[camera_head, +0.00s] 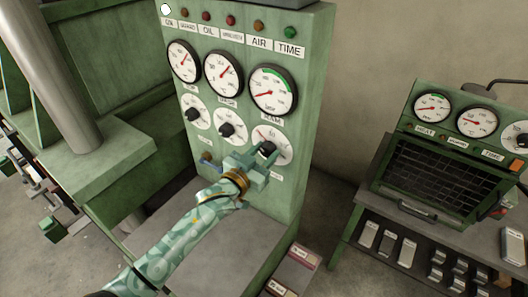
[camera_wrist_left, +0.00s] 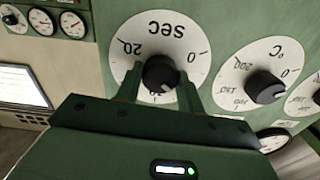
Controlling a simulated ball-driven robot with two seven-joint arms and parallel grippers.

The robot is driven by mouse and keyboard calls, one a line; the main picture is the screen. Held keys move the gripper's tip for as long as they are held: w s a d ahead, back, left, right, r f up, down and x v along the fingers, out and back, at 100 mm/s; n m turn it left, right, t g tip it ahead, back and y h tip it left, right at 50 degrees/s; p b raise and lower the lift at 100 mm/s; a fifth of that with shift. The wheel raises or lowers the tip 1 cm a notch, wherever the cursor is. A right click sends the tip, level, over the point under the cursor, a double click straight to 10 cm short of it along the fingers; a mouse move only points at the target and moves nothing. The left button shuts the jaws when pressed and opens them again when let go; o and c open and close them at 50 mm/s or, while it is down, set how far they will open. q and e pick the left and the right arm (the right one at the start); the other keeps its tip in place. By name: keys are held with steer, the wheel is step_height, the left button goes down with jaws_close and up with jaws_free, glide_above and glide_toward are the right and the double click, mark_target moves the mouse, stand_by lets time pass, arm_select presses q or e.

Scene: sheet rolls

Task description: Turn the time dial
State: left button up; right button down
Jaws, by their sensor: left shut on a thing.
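The time dial (camera_head: 283,142) is a white round plate with a black knob, the rightmost of three dials on the green control panel. In the left wrist view the dial plate (camera_wrist_left: 180,38), marked SEC, appears upside down with its black knob (camera_wrist_left: 160,73) between my fingers. My left gripper (camera_head: 264,157) is shut on that knob. The wrist view shows its fingers (camera_wrist_left: 160,90) on either side of the knob. The lower part of the dial is hidden behind the gripper. My right gripper is in neither view.
Two more dials, left (camera_head: 195,112) and middle (camera_head: 228,125), sit beside it, under three gauges (camera_head: 273,90). A grey ledge (camera_head: 225,230) lies below the panel. A green oven-like unit (camera_head: 440,165) stands on a table at right.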

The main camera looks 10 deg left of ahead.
arm_select(q)
steer(key=m, duration=0.2)
steer(key=shift+m+p, duration=0.3)
steer(key=shift+p, duration=0.05)
steer(key=m, duration=0.2)
steer(key=shift+m, duration=0.4)
steer(key=m, duration=0.3)
steer(key=shift+m, duration=0.8)
steer(key=o, duration=1)
steer(key=b+v, duration=0.1)
steer(key=v, duration=1.5)
steer(key=shift+s+f, duration=0.1)
steer(key=shift+s, duration=0.05)
